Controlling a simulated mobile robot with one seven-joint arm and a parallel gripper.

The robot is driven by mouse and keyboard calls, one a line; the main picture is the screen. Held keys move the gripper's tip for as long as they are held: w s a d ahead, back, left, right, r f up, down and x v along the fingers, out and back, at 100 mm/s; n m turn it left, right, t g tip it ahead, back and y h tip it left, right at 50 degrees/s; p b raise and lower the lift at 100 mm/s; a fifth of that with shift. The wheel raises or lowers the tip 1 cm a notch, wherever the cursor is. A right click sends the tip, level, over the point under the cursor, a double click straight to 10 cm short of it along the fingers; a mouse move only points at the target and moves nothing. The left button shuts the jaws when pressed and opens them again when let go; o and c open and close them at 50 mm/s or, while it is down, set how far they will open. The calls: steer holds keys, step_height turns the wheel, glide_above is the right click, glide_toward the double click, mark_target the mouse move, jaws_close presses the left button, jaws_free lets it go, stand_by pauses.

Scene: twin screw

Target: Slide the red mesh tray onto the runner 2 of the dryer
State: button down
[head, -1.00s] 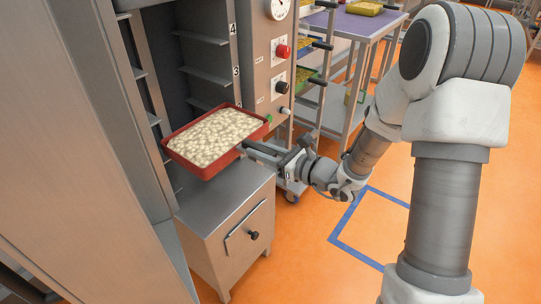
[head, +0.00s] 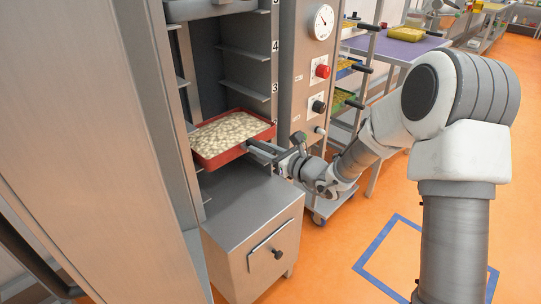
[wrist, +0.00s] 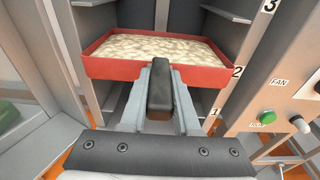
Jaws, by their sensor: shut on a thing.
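The red mesh tray (head: 226,156), full of pale pieces, is level at the mouth of the dryer's open chamber (head: 205,62), partly inside. It also shows in the wrist view (wrist: 160,69), with its near wall facing me. My gripper (head: 284,156) is shut on the tray's dark handle (wrist: 159,88), on its near side. In the wrist view the tray's right corner is close to the label 2 (wrist: 238,72), below runner 3 (wrist: 226,14). Runner 2 is mostly hidden by the tray, so I cannot tell whether the tray rests on it.
A dryer control panel (head: 308,90) with gauge and knobs stands right of the opening. A steel cabinet (head: 255,240) with a drawer stands below. A large metal panel (head: 90,120) fills the left. A rack with trays and a purple-topped table (head: 395,45) stand behind. Orange floor is open at right.

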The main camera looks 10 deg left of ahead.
mark_target(246, 143)
steer(key=shift+r+b+x, duration=0.15)
steer(key=shift+r+x, duration=0.05)
steer(key=shift+x, duration=0.9)
steer(key=shift+r+b+x, duration=0.15)
steer(key=shift+r+x, duration=0.05)
steer(key=shift+x, duration=0.9)
steer(key=shift+r+b+x, duration=0.15)
steer(key=shift+r+x, duration=0.1)
steer(key=shift+x, duration=0.9)
steer(key=shift+f+b, duration=0.5)
steer(key=shift+f, duration=0.05)
steer(key=c, duration=0.6)
jaws_free()
steer(key=shift+o, duration=0.2)
steer(key=shift+f, duration=0.25)
steer(key=p+v, duration=0.3)
steer(key=v, duration=1.4)
steer(key=shift+d+p, duration=0.2)
steer(key=shift+p, duration=0.15)
steer(key=shift+s+d+r, duration=0.1)
steer(key=shift+s, duration=0.1)
